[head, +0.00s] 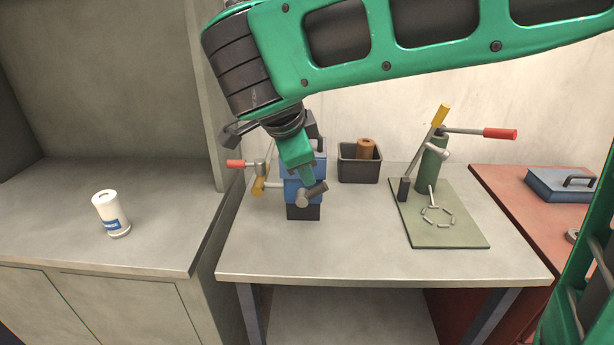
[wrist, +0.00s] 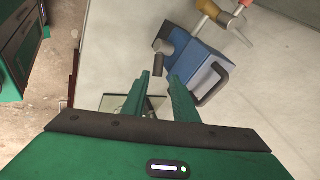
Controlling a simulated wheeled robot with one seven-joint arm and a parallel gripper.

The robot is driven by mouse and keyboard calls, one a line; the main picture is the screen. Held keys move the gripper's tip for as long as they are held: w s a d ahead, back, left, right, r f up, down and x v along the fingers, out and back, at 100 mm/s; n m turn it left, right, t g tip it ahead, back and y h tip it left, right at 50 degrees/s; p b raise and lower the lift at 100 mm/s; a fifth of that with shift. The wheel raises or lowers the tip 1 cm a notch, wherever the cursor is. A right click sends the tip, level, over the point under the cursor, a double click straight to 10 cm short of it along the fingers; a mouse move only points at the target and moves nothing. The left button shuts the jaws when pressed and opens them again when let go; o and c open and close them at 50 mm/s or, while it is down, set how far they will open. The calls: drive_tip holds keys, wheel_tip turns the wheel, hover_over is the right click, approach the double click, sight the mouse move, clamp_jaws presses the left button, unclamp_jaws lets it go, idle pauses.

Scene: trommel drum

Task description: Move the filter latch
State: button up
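A blue box-shaped unit (head: 291,190) on a dark base stands on the middle table, partly hidden behind my gripper. It also shows in the wrist view (wrist: 198,68) with a dark loop handle. A grey cylindrical piece (head: 312,194) sticks out of its front; in the wrist view it shows as a knob (wrist: 165,47) just beyond the fingertips. I cannot tell which part is the filter latch. My gripper (head: 308,180) points down at the unit. In the wrist view its green fingers (wrist: 158,78) are apart, with a dark piece visible between them; contact cannot be told.
A red-tipped lever (head: 236,163) and yellow piece (head: 258,186) stick out on the unit's left. A black bin (head: 359,168) holds a brown object. A green stand with levers (head: 433,160) is on a mat (head: 462,230). A white canister (head: 110,213) stands left. The table front is clear.

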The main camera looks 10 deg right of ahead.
drive_tip(key=shift+s+a+r, duration=0.1)
drive_tip(key=shift+s+r, duration=0.15)
drive_tip(key=shift+r, duration=0.15)
drive_tip(key=shift+c, duration=0.2)
